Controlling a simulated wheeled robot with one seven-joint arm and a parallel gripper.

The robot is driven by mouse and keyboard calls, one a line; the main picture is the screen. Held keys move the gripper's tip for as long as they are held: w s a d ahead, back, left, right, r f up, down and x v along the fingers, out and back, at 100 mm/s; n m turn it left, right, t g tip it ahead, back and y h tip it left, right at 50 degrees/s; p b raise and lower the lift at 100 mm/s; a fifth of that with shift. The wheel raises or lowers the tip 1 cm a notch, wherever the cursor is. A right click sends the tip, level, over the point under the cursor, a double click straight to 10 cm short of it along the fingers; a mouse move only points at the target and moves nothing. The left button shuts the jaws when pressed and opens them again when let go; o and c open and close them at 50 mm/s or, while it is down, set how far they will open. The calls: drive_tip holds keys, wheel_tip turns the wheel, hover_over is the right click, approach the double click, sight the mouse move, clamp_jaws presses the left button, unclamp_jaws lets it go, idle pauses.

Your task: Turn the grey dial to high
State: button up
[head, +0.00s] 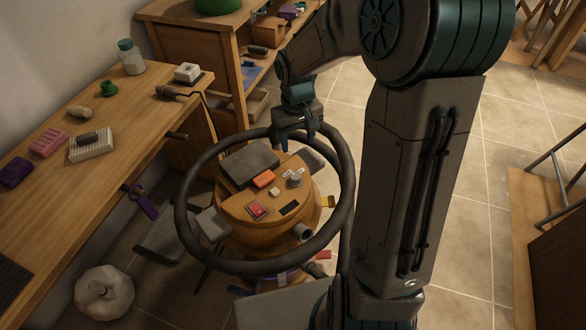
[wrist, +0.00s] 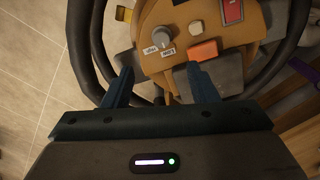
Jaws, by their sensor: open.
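The grey dial (head: 295,181) stands on the orange-brown round panel (head: 240,208) inside a large dark ring. My gripper (head: 298,140) is above the far side of the panel, near the ring's far rim. In the wrist view my gripper (wrist: 160,72) has its two blue fingers wide apart with nothing between them. It is apart from the dial.
The dark ring (head: 181,215) circles the panel. An orange block (head: 264,179), a red button (head: 256,210), a pale knob (head: 275,192) and a black slot (head: 290,208) are on the panel. A wooden bench (head: 60,190) stands left. Tiled floor (head: 465,230) is open at right.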

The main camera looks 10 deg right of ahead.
sight(295, 175)
drive_tip(key=f+b, duration=0.1)
drive_tip(key=f, duration=0.4)
drive_tip(key=w+f+b, duration=0.1)
drive_tip(key=f, duration=0.4)
drive_tip(key=f+b, duration=0.1)
drive_tip(key=f, duration=0.5)
drive_tip(key=shift+w, duration=0.15)
drive_tip(key=c, duration=1)
